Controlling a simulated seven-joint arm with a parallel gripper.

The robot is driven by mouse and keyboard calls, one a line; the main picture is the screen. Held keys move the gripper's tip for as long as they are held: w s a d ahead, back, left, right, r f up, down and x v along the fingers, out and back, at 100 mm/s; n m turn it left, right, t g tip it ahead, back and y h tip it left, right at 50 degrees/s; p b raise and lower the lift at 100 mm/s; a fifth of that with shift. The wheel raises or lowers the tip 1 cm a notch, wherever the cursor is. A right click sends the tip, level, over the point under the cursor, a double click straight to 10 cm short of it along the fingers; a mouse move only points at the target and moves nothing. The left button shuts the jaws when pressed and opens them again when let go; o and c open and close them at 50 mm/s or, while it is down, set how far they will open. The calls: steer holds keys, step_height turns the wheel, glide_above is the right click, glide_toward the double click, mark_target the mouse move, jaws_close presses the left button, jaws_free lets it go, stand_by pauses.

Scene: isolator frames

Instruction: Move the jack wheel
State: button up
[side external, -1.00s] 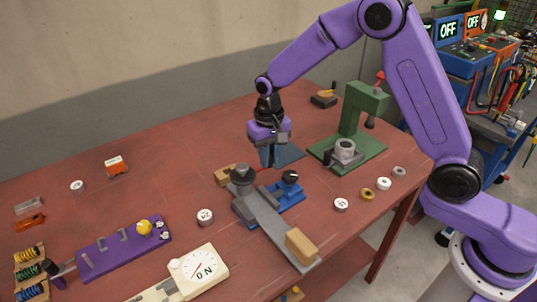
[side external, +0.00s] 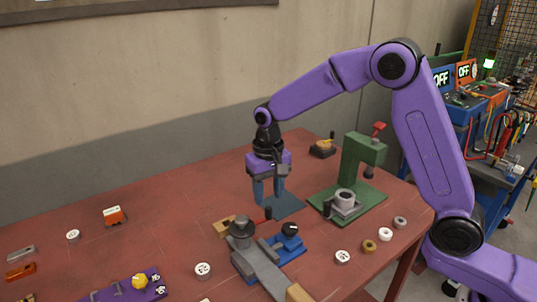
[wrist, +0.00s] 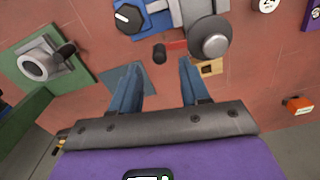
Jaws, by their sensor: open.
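The jack wheel is most likely the round grey wheel (side external: 241,228) on the grey and blue fixture; it also shows in the wrist view (wrist: 210,38). A red crank arm with a dark knob (wrist: 160,52) sticks out from it toward the right in the side view. My gripper (side external: 268,202) is open and empty, with its blue fingers pointing down behind the fixture, above the table. In the wrist view the crank knob lies just beyond the gap between the fingertips (wrist: 161,66). The fingers look apart from the crank, though their height above it is hard to tell.
A black knob (side external: 289,229) stands on the blue part beside the wheel. A green press (side external: 362,165) stands to the right, and a flat dark blue-grey plate (side external: 288,205) lies beside the gripper. Small round pieces (side external: 369,246) lie at the front right.

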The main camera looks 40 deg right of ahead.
step_height(320, 180, up, 12)
stand_by(0.4)
steer(key=shift+s, duration=0.1)
steer(key=s+d+f+n, duration=0.2)
steer(key=s+d+n, duration=0.1)
steer(key=s, duration=0.8)
steer(key=s+d+f+n, duration=0.3)
steer(key=s+n, duration=0.3)
steer(key=s, duration=0.5)
steer(key=s+d+f+n, duration=0.2)
steer(key=s+d+n, duration=0.2)
steer(key=s, duration=0.7)
steer(key=shift+s+d+f+n, duration=0.25)
steer(key=shift+d+f+n, duration=0.15)
steer(key=shift+n, duration=0.2)
